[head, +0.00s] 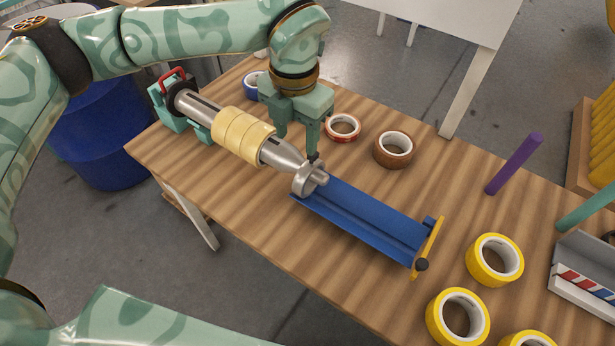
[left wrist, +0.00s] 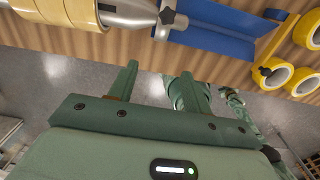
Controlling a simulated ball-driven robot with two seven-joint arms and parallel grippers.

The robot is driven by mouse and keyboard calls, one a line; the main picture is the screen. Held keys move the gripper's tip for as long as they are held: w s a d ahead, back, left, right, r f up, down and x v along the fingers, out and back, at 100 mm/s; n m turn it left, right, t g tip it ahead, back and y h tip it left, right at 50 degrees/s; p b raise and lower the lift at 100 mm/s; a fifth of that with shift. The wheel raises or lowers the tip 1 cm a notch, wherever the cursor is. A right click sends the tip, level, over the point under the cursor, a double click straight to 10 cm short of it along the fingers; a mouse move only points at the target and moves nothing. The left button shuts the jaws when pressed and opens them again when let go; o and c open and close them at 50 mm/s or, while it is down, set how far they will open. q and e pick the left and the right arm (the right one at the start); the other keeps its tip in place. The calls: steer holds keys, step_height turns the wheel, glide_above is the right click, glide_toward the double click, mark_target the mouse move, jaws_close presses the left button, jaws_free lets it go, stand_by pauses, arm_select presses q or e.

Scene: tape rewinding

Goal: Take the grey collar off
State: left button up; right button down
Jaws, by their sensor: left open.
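The grey collar (head: 304,182) sits around the end of the metal spindle (head: 285,155), just past its cone. A dark knob shows on the collar's upper side, close to one fingertip. My left gripper (head: 298,146) is open above and behind the cone and collar, pointing down. Its two fingers (left wrist: 154,80) show empty in the left wrist view, apart from the collar there. My right gripper is not in view.
Cream tape rolls (head: 243,136) sit on the spindle. A blue tray (head: 365,220) with a yellow end bar (head: 428,247) extends from the collar.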

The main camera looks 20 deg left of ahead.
arm_select(q)
steer(key=b, duration=0.2)
glide_toward(298, 182)
step_height(298, 182, down, 5)
steer(key=shift+s+f, duration=0.1)
steer(key=shift+f, duration=0.15)
step_height(298, 182, down, 5)
steer(key=shift+f+b, duration=0.1)
steer(key=shift+b, duration=0.6)
jaws_close()
